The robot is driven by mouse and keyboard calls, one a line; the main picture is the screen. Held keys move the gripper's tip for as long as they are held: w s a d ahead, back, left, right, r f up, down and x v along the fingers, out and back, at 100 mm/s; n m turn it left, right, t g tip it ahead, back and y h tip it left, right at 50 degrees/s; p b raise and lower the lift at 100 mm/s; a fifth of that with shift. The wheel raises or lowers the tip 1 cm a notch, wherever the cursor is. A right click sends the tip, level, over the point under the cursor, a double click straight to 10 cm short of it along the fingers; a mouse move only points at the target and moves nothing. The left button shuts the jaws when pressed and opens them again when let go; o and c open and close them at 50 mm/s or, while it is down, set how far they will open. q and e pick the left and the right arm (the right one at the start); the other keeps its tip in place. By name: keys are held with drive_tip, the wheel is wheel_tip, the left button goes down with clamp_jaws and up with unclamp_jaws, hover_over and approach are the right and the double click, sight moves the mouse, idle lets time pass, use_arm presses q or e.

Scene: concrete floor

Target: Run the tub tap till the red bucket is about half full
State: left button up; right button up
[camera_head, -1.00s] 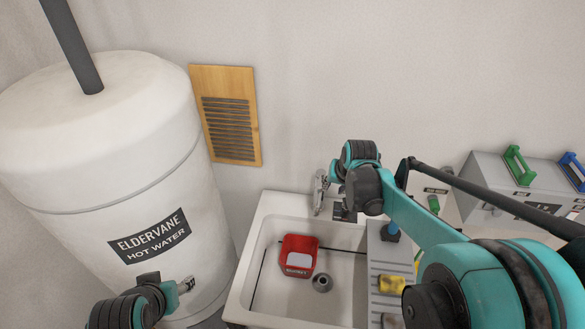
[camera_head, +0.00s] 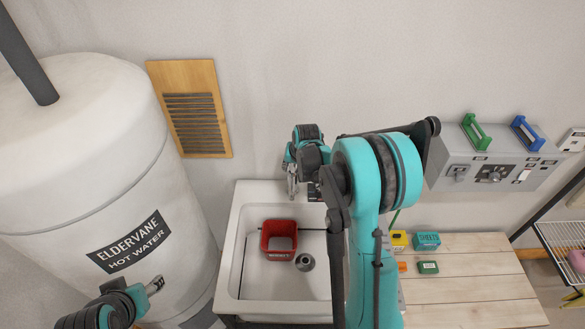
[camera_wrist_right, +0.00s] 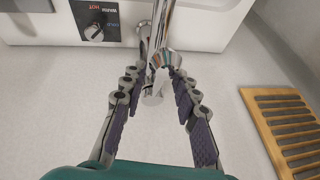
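The red bucket (camera_head: 266,241) stands upright in the white tub (camera_head: 230,270), left of the drain. Its inside shows a flat grey-beige patch; I cannot tell whether this is water or the bare bottom. The chrome tap (camera_wrist_right: 160,50) is at the tub's back edge, and no stream shows. My right gripper (camera_wrist_right: 155,88) is open, with its fingers on either side of the tap's chrome part and apart from it; in the head view it hangs (camera_head: 291,180) by the tap. My left gripper (camera_head: 154,286) is in front of the water heater, its fingers too small to judge.
A dial (camera_wrist_right: 95,33) marked warm and hot sits beside the tap. The white heater (camera_head: 120,170) stands left of the tub. A wooden vent (camera_head: 192,110) is on the wall. A wooden bench (camera_head: 470,285) with small boxes is at right. My right arm hides the tub's right side.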

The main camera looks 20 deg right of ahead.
clamp_jaws()
